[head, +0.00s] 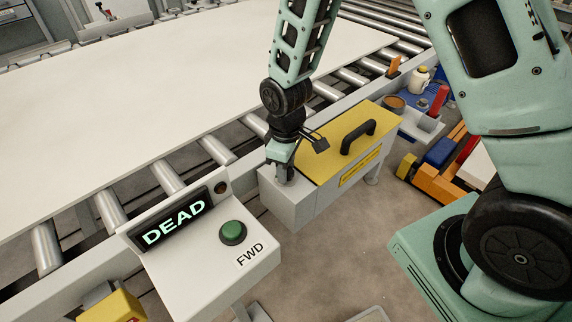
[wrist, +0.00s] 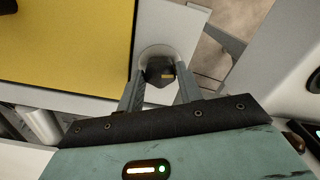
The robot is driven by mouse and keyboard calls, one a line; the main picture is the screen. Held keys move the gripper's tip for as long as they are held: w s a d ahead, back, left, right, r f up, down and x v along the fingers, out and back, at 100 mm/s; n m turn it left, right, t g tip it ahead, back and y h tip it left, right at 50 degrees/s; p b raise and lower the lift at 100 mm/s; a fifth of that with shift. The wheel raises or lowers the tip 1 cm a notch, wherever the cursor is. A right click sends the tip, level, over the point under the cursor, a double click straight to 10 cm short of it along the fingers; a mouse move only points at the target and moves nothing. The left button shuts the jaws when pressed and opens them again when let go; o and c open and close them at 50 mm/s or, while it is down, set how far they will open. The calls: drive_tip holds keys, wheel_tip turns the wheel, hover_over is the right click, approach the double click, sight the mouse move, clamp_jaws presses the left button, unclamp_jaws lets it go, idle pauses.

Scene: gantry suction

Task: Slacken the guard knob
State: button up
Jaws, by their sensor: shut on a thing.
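The guard knob (wrist: 160,72) is a dark knob with a small yellow mark, on the light grey end of the guard box. It sits just left of the yellow lid (head: 350,135) in the head view. My gripper (wrist: 160,88) points down at the box end, with its two fingers on either side of the knob and shut on it. In the head view my gripper (head: 284,172) hides most of the knob. The yellow lid has a black handle (head: 358,137) and lies flat on the box.
A control box (head: 200,240) with a "DEAD" display and a green button (head: 232,232) stands in front. The roller conveyor (head: 215,150) carries a large white sheet (head: 150,80) behind. A cart with coloured items (head: 445,160) stands at the right.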

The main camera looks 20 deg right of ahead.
drive_tip(key=shift+w, duration=0.1)
idle(0.4)
drive_tip(key=o, duration=1)
drive_tip(key=shift+r, duration=0.1)
wheel_tip(320, 180, up, 17)
drive_tip(key=shift+r, duration=0.15)
drive_tip(key=shift+m+y, duration=0.3)
drive_tip(key=shift+m, duration=0.3)
drive_tip(key=s+a, duration=0.2)
drive_tip(key=s, duration=0.5)
drive_tip(key=s+a+r, duration=0.1)
drive_tip(key=s+a, duration=0.1)
drive_tip(key=s, duration=0.5)
drive_tip(key=s+a, duration=0.2)
drive_tip(key=s, duration=0.5)
drive_tip(key=shift+r+p, duration=0.15)
drive_tip(key=shift+p, duration=0.2)
